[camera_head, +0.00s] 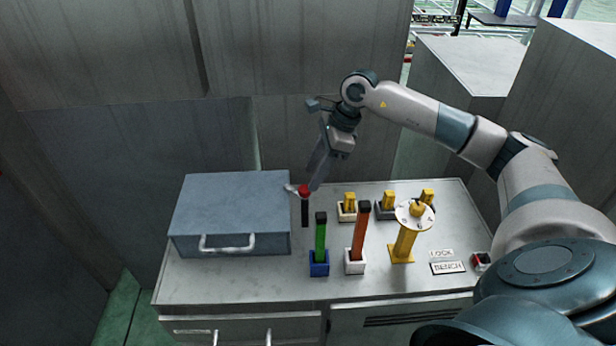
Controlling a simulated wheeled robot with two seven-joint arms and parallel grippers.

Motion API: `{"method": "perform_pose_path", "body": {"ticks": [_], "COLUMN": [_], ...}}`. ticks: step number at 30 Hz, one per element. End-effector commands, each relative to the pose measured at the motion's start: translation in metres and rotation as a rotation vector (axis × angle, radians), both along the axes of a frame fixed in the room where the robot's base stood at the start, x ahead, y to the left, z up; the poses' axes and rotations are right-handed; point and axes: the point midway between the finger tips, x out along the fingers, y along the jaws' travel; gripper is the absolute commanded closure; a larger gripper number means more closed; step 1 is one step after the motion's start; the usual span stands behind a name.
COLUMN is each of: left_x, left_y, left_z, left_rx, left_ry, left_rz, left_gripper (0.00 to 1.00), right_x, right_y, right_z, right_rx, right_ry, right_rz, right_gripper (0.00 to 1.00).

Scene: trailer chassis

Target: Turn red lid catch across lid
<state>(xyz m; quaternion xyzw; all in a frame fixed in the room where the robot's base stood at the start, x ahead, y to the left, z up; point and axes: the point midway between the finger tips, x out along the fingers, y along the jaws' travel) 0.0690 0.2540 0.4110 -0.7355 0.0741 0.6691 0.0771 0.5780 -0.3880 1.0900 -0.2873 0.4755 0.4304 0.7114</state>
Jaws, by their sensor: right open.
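The red lid catch (304,191) is a small red knob on top of a dark post, just right of the grey box. A short light metal piece (291,188) reaches from it towards the box's right edge. The grey-blue box (232,204) has a flat closed lid and a metal handle (227,248) on its front. My right gripper (316,184) points down with its fingertips at or just above the red knob; whether they touch cannot be told. Its fingers overlap in this view. My left gripper is not in view.
On the grey bench top (240,285) stand a green lever (320,237), a red-orange lever (360,233), a yellow post with a round plate (403,243) and several yellow blocks. Labels (447,267) lie at right. Grey panels rise behind the bench. The front left bench top is clear.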

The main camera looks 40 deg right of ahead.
Motion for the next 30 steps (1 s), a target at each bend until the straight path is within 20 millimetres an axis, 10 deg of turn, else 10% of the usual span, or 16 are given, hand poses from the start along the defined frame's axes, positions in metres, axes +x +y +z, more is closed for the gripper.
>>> {"method": "perform_pose_path", "body": {"ticks": [21,27,30], "left_x": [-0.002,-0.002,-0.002], "left_y": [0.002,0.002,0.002], "left_z": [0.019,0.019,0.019], "left_rx": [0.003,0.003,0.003], "left_ry": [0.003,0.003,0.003], "left_rz": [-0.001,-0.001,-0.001], "left_gripper": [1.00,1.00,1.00], "right_x": [0.008,0.008,0.008], "right_y": [0.015,0.015,0.015], "right_z": [-0.040,-0.040,-0.040], "right_rx": [-0.001,0.000,0.000], "right_ry": [-0.001,-0.001,-0.001], "right_rz": [0.001,0.000,0.000], "right_gripper": [0.56,0.99,1.00]}}
